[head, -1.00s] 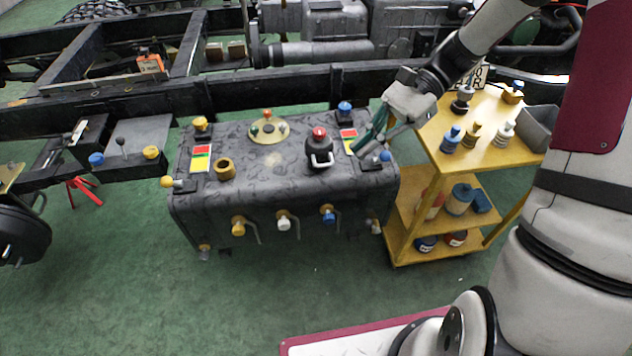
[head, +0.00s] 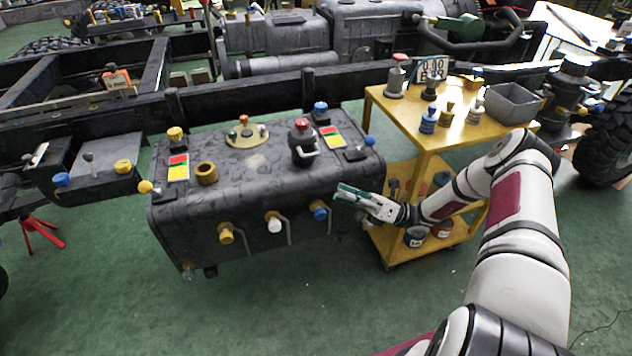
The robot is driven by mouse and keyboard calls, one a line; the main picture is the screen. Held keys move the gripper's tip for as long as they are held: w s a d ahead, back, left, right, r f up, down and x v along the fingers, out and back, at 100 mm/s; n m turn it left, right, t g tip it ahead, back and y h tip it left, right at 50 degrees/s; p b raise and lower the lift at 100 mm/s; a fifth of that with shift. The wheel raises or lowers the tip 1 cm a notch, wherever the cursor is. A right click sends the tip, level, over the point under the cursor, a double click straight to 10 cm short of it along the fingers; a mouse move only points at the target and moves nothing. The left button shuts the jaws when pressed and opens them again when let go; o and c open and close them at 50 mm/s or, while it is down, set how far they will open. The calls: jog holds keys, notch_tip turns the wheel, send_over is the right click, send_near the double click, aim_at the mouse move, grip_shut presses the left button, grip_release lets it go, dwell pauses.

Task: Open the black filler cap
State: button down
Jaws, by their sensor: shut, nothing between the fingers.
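The dark tank (head: 250,190) lies across the middle of the head view. My gripper (head: 342,192) is shut and empty, with teal fingers pointing left. In the picture it is below and to the right of the black fitting, by the tank's right front edge and apart from the fitting. I cannot tell whether it touches the tank.
An open brass ring (head: 206,173), a round plate with small coloured knobs (head: 246,136) and coloured corner knobs share the tank top. Valves with handles (head: 274,222) stick out in front. A yellow cart (head: 455,137) with bottles stands close on the right. Green floor in front is clear.

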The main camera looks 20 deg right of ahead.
notch_tip(320, 180, down, 5)
jog(key=d+m+t+b, duration=0.1)
jog(key=d+m+t, duration=0.1)
jog(key=m+t, duration=0.25)
jog(key=shift+t+h, duration=0.3)
jog(key=shift+t, duration=0.15)
jog(key=x, duration=0.9)
jog(key=shift+a+b, duration=0.2)
jog(key=shift+b, duration=0.1)
jog(key=w+r, duration=0.1)
jog(key=r, duration=0.1)
jog(key=w+r, duration=0.1)
jog(key=shift+w+a+r+b, duration=0.15)
jog(key=shift+w+r+b, duration=0.15)
jog(key=shift+r+b, duration=0.1)
jog(key=shift+r, duration=0.1)
jog(key=shift+r+m+t+h+p, duration=0.3)
jog(key=shift+r+m+h+p, duration=0.15)
jog(key=shift+p, duration=0.4)
